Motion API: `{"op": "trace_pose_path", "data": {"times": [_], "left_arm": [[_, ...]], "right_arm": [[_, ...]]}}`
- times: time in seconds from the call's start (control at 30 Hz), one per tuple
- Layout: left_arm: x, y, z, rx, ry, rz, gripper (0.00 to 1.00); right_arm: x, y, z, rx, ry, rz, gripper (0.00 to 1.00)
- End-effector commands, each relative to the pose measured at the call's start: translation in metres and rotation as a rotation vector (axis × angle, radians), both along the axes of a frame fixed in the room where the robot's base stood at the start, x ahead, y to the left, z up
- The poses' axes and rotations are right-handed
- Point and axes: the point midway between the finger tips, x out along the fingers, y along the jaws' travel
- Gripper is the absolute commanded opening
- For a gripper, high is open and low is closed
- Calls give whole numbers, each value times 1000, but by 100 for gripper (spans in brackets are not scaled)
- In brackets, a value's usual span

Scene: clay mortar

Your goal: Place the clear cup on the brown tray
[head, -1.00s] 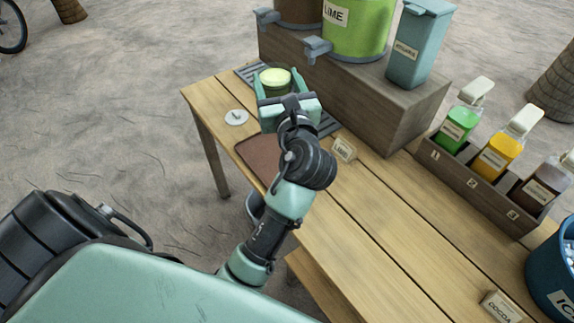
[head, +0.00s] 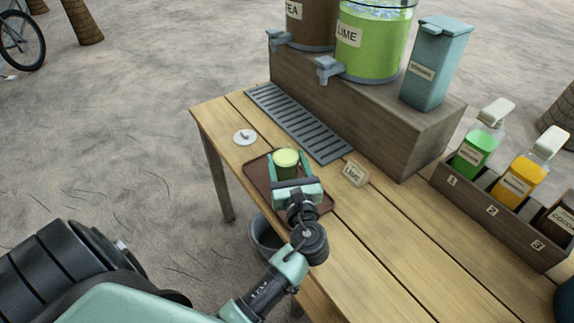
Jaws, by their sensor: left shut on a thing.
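The clear cup (head: 286,163) holds a green drink and stands upright between the fingers of my left gripper (head: 287,168). The gripper is shut on the cup. The cup is over the brown tray (head: 259,172), towards its far part; I cannot tell whether its base touches the tray. The tray lies near the left edge of the wooden table, partly hidden under my left gripper and wrist. My right gripper is not in view.
A grey drip grate (head: 300,124) lies beyond the tray, below the lime dispenser (head: 375,45) on a wooden riser (head: 385,125). A white disc (head: 245,137) lies left of the tray, a small sign (head: 356,173) right. A rack (head: 490,214) of bottles stands at right.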

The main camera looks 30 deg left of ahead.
Motion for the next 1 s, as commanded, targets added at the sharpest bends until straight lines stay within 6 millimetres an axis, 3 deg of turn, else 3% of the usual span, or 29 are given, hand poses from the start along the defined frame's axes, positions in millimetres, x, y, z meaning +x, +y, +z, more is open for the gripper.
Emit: {"op": "trace_pose_path", "data": {"times": [0.43, 0.47, 0.53, 1.0], "left_arm": [[0, 0, -8, 1, -3, 0, 0], [0, 0, -10, 1, -1, 0, 64], [0, 0, -9, 1, -1, 0, 84], [-7, -7, -6, -1, 2, -1, 84]], "right_arm": [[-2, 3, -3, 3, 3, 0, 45], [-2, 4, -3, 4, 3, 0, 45], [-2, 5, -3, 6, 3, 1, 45], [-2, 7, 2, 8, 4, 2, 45]]}}
